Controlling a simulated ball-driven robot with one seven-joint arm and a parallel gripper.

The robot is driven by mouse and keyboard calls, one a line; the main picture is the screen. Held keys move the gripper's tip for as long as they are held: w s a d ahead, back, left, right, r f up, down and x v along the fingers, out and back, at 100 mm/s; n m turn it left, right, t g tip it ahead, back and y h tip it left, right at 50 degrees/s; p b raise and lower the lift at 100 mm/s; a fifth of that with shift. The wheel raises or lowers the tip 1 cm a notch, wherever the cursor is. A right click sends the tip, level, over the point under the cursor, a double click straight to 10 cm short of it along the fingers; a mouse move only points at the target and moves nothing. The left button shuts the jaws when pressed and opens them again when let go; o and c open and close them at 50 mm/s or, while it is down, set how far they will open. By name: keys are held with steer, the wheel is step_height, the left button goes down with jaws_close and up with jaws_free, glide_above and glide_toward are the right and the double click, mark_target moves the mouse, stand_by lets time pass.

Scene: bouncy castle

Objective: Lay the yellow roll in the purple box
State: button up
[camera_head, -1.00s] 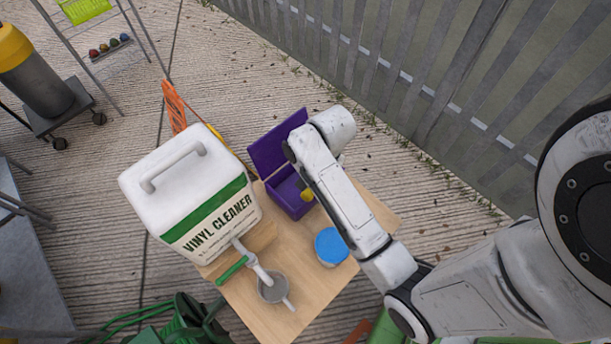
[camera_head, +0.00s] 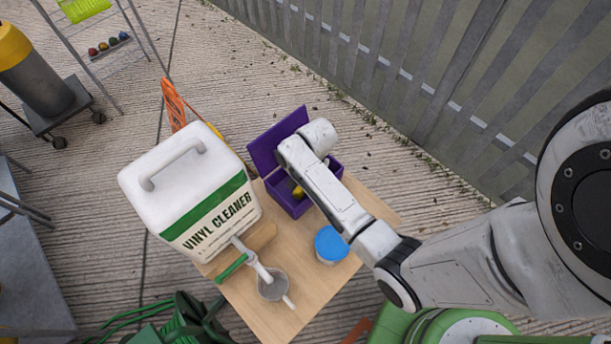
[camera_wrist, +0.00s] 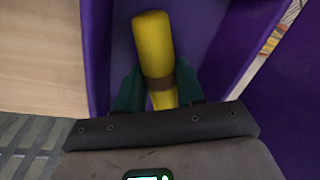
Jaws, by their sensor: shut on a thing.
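The yellow roll (camera_wrist: 153,45) is between the fingers of my gripper (camera_wrist: 160,92) in the wrist view, and the gripper is shut on it. The roll has a darker band near the fingertips. The purple box (camera_head: 283,196) stands on the small wooden table with its lid (camera_head: 277,139) open. In the wrist view the box's purple wall (camera_wrist: 98,50) is left of the roll, and purple surfaces lie to its right. The roll appears at the box opening; I cannot tell whether it touches the floor. In the head view my arm hides most of the gripper, and a bit of yellow (camera_head: 298,191) shows.
A large white vinyl cleaner jug (camera_head: 190,190) stands left of the box on the wooden table (camera_head: 309,286). A metal fence (camera_head: 430,90) runs behind.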

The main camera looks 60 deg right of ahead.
steer(key=shift+f, duration=0.15)
steer(key=o, duration=1)
steer(key=shift+o, duration=0.2)
step_height(320, 180, up, 12)
steer(key=s, duration=0.2)
steer(key=s+a+n, duration=0.3)
steer(key=n, duration=0.2)
steer(key=s+a+n, duration=0.4)
steer(key=n, duration=0.1)
steer(key=s+a+n, duration=0.4)
steer(key=shift+a+r+n, duration=0.25)
steer(key=shift+r+n, duration=0.1)
steer(key=shift+n, duration=0.05)
steer(key=shift+s+r+n, duration=0.15)
steer(key=shift+s+n, duration=0.15)
steer(key=shift+n, duration=0.1)
